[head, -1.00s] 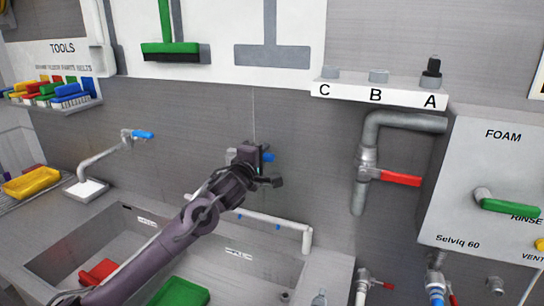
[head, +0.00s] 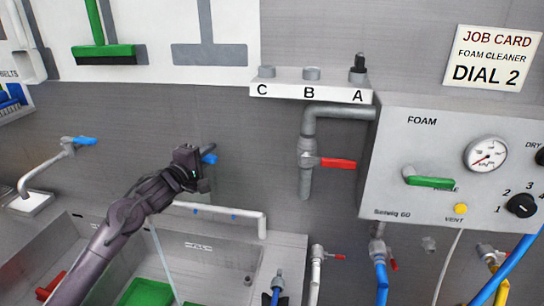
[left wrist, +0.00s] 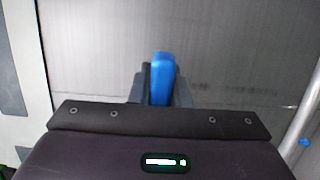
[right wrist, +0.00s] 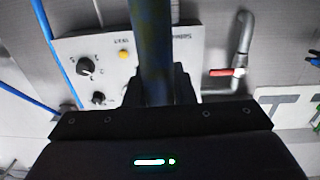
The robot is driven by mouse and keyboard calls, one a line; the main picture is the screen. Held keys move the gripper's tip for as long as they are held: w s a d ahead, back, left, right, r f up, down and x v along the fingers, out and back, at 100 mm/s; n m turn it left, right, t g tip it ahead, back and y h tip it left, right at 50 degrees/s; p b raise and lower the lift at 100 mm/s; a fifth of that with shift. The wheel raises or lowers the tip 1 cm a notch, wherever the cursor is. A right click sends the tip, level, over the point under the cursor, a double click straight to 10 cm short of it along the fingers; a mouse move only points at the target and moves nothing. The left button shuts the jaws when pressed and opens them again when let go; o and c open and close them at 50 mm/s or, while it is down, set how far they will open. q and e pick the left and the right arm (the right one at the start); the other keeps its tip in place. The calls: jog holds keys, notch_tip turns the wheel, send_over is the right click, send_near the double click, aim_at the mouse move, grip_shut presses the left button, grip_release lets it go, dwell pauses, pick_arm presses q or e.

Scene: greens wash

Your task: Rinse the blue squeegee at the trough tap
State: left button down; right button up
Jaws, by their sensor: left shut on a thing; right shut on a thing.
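My left gripper (head: 196,168) is at the wall above the trough (head: 215,262), shut on a blue tap lever (head: 210,158). The lever (left wrist: 161,80) also shows between the fingers in the left wrist view. A pale blue streak (head: 163,262), like falling water, runs down into the trough; its top is hidden behind my arm. In the right wrist view my right gripper (right wrist: 158,95) is shut on a dark blue handle (right wrist: 152,40), seemingly the squeegee's. The squeegee's head is out of view. I cannot make out the right gripper in the head view.
A green tray (head: 148,292) lies in the trough. Another tap with a blue lever (head: 84,141) is at the left. The foam box (head: 450,165), a red-levered pipe (head: 307,150) and several hoses stand at the right. The wall around my left gripper is clear.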

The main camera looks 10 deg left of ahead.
pick_arm(q)
jog(key=c, duration=1.4)
grip_release()
jog(key=shift+o, duration=0.2)
jog(key=shift+s, duration=0.1)
jog(key=shift+s+f, duration=0.15)
jog(key=shift+s, duration=0.05)
jog(key=b+v, duration=0.3)
jog(key=v, duration=0.8)
jog(key=shift+s, duration=0.25)
jog(key=shift+a, duration=0.1)
